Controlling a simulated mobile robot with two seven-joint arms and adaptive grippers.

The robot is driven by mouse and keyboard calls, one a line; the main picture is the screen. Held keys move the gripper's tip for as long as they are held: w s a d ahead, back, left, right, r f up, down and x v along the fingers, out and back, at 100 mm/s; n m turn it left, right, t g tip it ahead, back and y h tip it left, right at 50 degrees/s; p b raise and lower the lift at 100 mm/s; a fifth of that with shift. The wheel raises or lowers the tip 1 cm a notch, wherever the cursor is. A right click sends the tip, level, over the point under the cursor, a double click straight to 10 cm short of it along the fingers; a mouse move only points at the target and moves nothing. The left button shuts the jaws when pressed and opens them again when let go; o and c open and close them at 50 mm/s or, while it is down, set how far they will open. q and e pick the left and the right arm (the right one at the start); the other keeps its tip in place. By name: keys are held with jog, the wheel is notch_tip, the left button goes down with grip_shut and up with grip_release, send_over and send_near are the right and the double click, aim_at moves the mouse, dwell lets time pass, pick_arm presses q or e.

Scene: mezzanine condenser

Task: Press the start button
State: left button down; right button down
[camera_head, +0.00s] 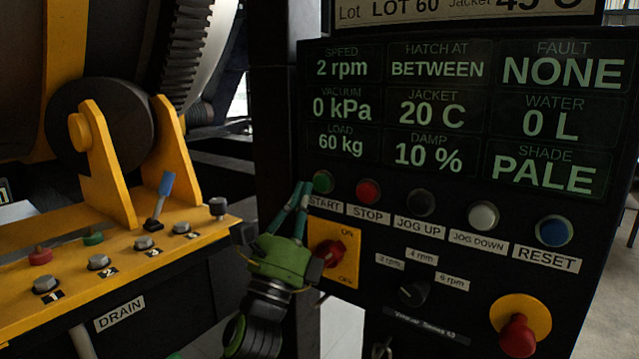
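The green start button (323,181) sits at the left end of the button row on the black control panel (390,245), above its START label. My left gripper (304,186) is in front of the panel, its fingers pointing up with the tips just left of the start button. The two fingers lie close together near their tips; whether they touch is not clear. I see nothing held between them. Whether the tips touch the panel or button cannot be told. My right gripper is not in view.
The red stop button (368,191) is right of start, then jog up (421,203), jog down (483,216) and reset (554,231). A red on/off switch (331,253) is below. A red emergency knob (517,336) protrudes lower right. A yellow valve bench (120,255) stands left.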

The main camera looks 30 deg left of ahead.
pick_arm(q)
jog(key=s, duration=0.4)
jog(key=shift+a, duration=0.15)
dwell(0.8)
